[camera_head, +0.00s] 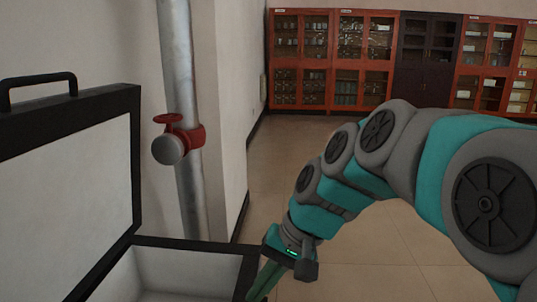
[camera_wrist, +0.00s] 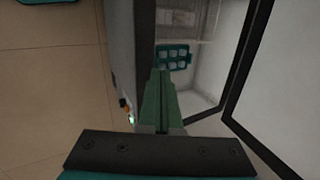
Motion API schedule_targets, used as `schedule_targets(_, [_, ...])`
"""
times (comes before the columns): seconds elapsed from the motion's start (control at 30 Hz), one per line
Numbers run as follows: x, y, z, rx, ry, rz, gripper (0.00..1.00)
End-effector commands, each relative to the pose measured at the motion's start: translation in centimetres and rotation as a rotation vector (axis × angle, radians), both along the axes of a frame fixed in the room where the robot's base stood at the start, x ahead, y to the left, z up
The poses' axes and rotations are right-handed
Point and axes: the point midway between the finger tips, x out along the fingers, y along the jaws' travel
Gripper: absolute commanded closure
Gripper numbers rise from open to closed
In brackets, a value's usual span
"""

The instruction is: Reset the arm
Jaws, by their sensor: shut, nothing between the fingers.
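My arm reaches in from the right in the head view and bends down toward the lower middle. My gripper (camera_head: 264,282) points down beside the front right corner of an open, black-rimmed box (camera_head: 197,243). In the wrist view, the two green fingers of my gripper (camera_wrist: 160,78) lie side by side, shut and empty. They overlap the picture of the box opening, and I cannot tell how far above it they are. A teal rack with several square holes (camera_wrist: 173,57) is inside the box.
The box's black-framed lid (camera_head: 65,175) stands raised at the left, with a handle on top. A grey pipe (camera_head: 178,75) with a red valve (camera_head: 182,135) runs up the wall behind. Red cabinets (camera_head: 300,60) line the far wall. The tiled floor (camera_head: 300,150) between is clear.

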Motion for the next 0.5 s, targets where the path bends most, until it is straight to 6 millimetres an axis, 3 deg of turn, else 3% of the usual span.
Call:
schedule_targets(0.1, [-4.7, -4.5, -4.1, -0.143, 0.017, 0.023, 1.00])
schedule_targets(0.3, [-12.2, -11.7, -9.5, -0.352, 0.060, 0.086, 1.00])
schedule_targets(0.5, [-16.7, -15.8, -12.3, -0.466, 0.093, 0.135, 1.00])
